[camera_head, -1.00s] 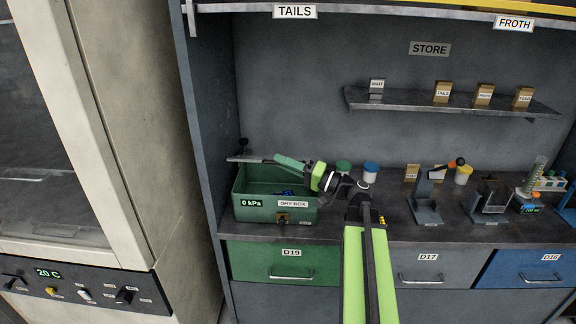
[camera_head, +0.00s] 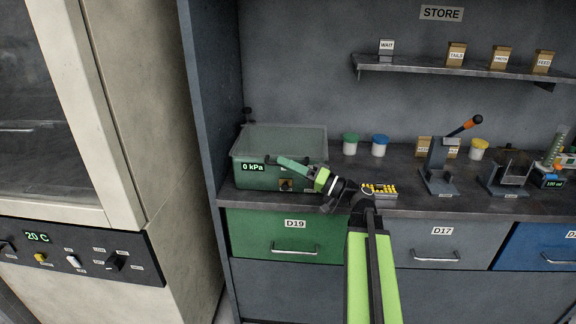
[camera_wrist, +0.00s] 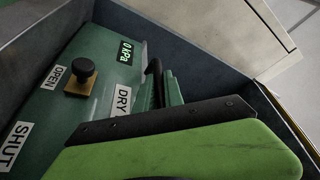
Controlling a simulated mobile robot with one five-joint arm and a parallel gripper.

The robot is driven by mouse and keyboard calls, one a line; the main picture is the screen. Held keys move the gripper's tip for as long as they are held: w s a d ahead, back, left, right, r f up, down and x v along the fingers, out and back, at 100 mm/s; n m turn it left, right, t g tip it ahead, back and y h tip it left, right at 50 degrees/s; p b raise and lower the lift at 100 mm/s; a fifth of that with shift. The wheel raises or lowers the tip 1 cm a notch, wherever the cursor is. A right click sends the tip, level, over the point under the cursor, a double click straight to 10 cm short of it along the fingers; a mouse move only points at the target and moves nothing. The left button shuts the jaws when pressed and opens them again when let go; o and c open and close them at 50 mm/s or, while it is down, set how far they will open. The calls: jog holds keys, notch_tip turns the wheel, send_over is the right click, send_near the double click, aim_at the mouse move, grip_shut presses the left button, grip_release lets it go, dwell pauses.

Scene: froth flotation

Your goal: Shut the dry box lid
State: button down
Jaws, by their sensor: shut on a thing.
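The dry box (camera_head: 258,177) is a green box with a "0 kPa" display at the left end of the bench. Its see-through grey-green lid (camera_head: 285,139) lies flat over the top and looks down; whether it seats fully I cannot tell. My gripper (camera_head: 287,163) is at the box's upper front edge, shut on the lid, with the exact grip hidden. In the wrist view, my gripper's fingers (camera_wrist: 170,92) are beside a dark curved piece (camera_wrist: 154,82) near the "DRY" label. A black knob (camera_wrist: 83,68) on a brass plate sits between "OPEN" and "SHUT" labels on the box front.
Green- and blue-capped jars (camera_head: 379,147) stand right of the box. A yellow-studded block (camera_head: 379,190) is near my wrist. A press with an orange-tipped lever (camera_head: 440,170) stands further right. Drawers D19 (camera_head: 260,238) and D17 are below. A cabinet wall rises left of the box.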

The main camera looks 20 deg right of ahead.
jog(key=shift+a+f, duration=0.1)
jog(key=shift+f, duration=0.1)
jog(key=c, duration=1.7)
grip_release()
jog(key=shift+w, duration=0.1)
jog(key=b+v, duration=0.4)
jog(key=v, duration=1.3)
jog(key=shift+s+d, duration=0.2)
jog(key=shift+s, duration=0.05)
